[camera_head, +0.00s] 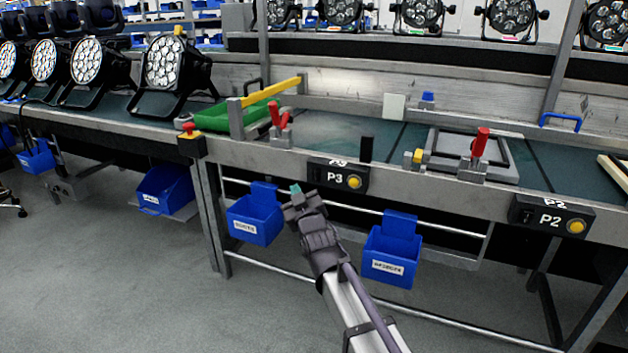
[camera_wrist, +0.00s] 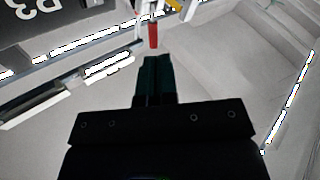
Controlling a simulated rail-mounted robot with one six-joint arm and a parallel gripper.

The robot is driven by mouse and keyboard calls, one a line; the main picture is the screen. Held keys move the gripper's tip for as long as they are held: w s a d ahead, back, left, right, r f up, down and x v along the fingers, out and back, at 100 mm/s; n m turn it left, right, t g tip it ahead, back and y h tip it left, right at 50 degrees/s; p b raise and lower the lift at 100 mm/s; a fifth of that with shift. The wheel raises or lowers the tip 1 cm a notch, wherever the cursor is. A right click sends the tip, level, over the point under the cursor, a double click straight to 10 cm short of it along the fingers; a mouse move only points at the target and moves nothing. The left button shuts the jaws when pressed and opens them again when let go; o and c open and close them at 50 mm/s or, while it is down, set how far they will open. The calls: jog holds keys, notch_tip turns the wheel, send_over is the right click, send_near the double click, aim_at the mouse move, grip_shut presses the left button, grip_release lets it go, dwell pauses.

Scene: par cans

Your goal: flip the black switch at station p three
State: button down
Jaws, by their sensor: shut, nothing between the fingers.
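The P3 station box (camera_head: 337,176) is a black panel on the front rail of the bench, with a white "P3" label and a round yellow button (camera_head: 354,182) at its right end. A small dark part shows at the left end of the box, too small to make out as a switch. A black upright piece (camera_head: 366,149) stands behind the box. My gripper (camera_head: 296,188) is shut and empty, in front of the bench, just left of the box and slightly lower. In the wrist view, its dark fingers (camera_wrist: 154,80) are together and the P3 label (camera_wrist: 36,12) is upside down at top left.
Blue bins (camera_head: 256,213) (camera_head: 392,250) hang below the rail on both sides of my arm. Red-handled clamps (camera_head: 279,120) (camera_head: 480,143) and a red button on a yellow block (camera_head: 190,132) stand along the bench edge. The P2 box (camera_head: 551,217) is farther right.

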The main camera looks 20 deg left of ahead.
jog(key=w, duration=0.5)
jog(key=w+f+b, duration=0.1)
jog(key=w, duration=0.2)
jog(key=shift+d+f, duration=0.1)
jog(key=shift+d, duration=0.25)
jog(key=shift+w, duration=0.1)
dwell(1.4)
jog(key=shift+w, duration=0.4)
jog(key=shift+w+f, duration=0.1)
jog(key=shift+w, duration=0.2)
dwell(0.4)
jog(key=shift+s, duration=0.1)
jog(key=shift+s, duration=0.65)
jog(key=s, duration=0.3)
jog(key=s+r, duration=0.1)
jog(key=s, duration=0.1)
jog(key=shift+a+p, duration=0.25)
jog(key=shift+p, duration=0.1)
